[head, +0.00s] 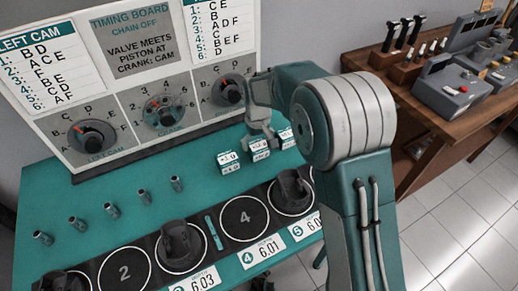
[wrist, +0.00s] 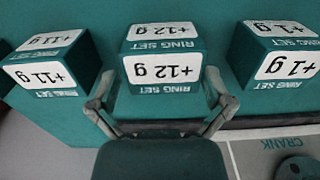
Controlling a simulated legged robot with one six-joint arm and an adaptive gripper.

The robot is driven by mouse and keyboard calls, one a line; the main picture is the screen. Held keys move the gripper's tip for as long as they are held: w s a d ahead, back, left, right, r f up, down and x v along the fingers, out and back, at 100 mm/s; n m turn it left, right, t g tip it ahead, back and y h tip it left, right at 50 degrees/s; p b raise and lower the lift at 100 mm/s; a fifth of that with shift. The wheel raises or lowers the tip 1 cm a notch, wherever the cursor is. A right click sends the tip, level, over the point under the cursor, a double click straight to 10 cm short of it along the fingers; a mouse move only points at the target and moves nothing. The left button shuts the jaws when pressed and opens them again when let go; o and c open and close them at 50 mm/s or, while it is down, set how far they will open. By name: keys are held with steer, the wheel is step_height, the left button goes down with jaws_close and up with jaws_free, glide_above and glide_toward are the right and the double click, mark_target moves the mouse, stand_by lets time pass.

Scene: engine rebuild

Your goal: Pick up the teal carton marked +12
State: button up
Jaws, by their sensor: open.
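The teal carton marked +12 g (wrist: 160,68) is in the middle of the wrist view, with white labels that read upside down there. It also shows as the middle carton of a short row in the head view (head: 261,154), just below my gripper. My gripper (wrist: 160,103) is open and empty, with one finger at each side of this carton's near edge in the wrist view. I cannot tell whether the fingers touch it. In the head view my gripper (head: 261,136) hangs above the board and partly covers the carton.
A carton marked +11 g (wrist: 45,68) and one marked +1 g (wrist: 284,55) stand on either side, with narrow gaps. The timing board (head: 140,50) rises behind. Pistons (head: 181,243) stand on numbered circles in front. Small metal pins (head: 110,209) stand to the left.

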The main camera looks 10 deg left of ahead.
steer(key=shift+a+f, duration=0.2)
steer(key=shift+f, duration=0.85)
steer(key=shift+a+f, duration=0.1)
steer(key=shift+a, duration=0.05)
steer(key=shift+d, duration=0.2)
steer(key=c, duration=0.9)
